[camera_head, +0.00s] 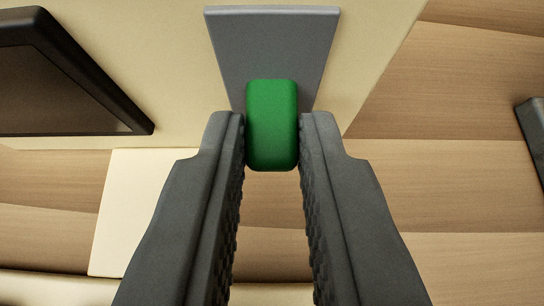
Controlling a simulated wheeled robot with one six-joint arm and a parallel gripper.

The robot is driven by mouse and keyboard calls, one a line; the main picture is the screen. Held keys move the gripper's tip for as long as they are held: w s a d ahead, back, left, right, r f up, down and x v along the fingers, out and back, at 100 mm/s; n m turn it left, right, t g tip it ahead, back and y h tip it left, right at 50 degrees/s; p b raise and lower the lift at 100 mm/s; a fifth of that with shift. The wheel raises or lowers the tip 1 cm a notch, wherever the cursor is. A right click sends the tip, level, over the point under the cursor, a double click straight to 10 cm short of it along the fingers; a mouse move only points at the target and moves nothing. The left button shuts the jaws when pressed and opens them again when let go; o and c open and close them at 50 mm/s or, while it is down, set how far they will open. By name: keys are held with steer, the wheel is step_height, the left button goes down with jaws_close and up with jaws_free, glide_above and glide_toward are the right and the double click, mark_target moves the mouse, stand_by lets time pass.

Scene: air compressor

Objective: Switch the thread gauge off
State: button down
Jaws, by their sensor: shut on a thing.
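A small green rounded block (271,125), like a switch or button, stands in front of a grey plate (272,45) on a cream body (170,60). I take this to be the thread gauge's switch, but no label shows. My gripper (272,128) comes from below, one dark ridged finger on each side of the green block, and is shut on it. The block's side faces are hidden by the fingertips. How it joins the plate cannot be seen.
A dark-framed panel (70,85) is at the upper left. A pale cream block (135,205) is at the lower left. A dark object (533,130) is at the right edge. Bare wood-grain surface (450,190) lies on the right.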

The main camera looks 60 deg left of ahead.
stand_by(0.5)
steer(key=c, duration=1.4)
jaws_free()
steer(key=shift+o, duration=0.2)
steer(key=v, duration=1.7)
steer(key=shift+d, duration=0.25)
steer(key=shift+s+f, duration=0.15)
